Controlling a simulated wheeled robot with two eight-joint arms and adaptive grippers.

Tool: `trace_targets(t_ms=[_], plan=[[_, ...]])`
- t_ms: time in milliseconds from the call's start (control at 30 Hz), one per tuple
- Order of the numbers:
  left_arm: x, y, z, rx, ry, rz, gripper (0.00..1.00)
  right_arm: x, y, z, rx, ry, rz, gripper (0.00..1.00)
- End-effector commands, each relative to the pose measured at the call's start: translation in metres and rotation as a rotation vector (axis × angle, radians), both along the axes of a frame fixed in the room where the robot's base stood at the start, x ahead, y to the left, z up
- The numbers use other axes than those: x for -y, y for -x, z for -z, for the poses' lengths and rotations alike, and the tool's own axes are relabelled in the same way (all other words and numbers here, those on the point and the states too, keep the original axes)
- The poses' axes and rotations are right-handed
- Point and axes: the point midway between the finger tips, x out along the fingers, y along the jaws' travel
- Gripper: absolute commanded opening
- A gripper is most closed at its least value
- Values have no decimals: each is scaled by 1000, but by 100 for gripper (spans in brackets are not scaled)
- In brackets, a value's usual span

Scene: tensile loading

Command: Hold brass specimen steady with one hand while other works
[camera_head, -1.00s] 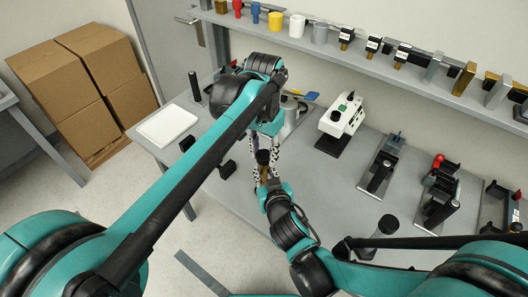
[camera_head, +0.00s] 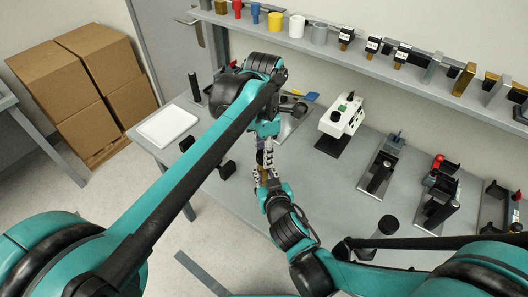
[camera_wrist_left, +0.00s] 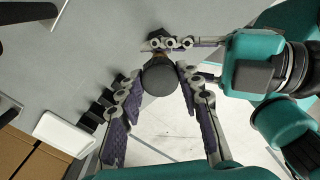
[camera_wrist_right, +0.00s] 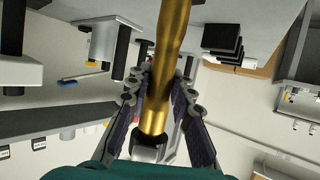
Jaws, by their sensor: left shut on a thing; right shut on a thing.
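A brass specimen (camera_wrist_right: 160,85), a long golden bar, runs between my right gripper's fingers (camera_wrist_right: 157,78) in the right wrist view. My right gripper is shut on it, and it shows small in the head view (camera_head: 264,176). My left gripper (camera_head: 266,148) is close above the right one in the head view. In the left wrist view, a dark grey rounded thing (camera_wrist_left: 160,77) sits between my left gripper's fingertips, which are shut on it. My right gripper's finger (camera_wrist_left: 178,43) crosses just beyond it. I cannot tell whether the dark thing touches the specimen.
A white device (camera_head: 342,117) and several dark fixtures (camera_head: 380,170) stand on the grey table to the right. A white tray (camera_head: 167,125) lies at the table's left. A shelf (camera_head: 345,58) with coloured parts runs along the wall. Cardboard boxes (camera_head: 75,85) stand at left.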

Motion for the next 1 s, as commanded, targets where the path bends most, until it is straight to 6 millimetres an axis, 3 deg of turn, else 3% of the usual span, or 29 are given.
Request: trace_targets(t_ms=[100,300,667,700,767,1000], plan=[[0,-1,0,2,0,-268,0,0,0,0,0,0,0,0],[0,-1,0,2,0,-568,0,0,0,0,0,0,0,0],[0,-1,0,2,0,-624,0,0,0,0,0,0,0,0],[0,-1,0,2,0,-623,40,0,0,0,0,0,0,0],[0,-1,0,2,0,-623,56,0,0,0,0,0,0,0],[0,0,0,1,-1,-622,56,0,0,0,-1,0,0,0]])
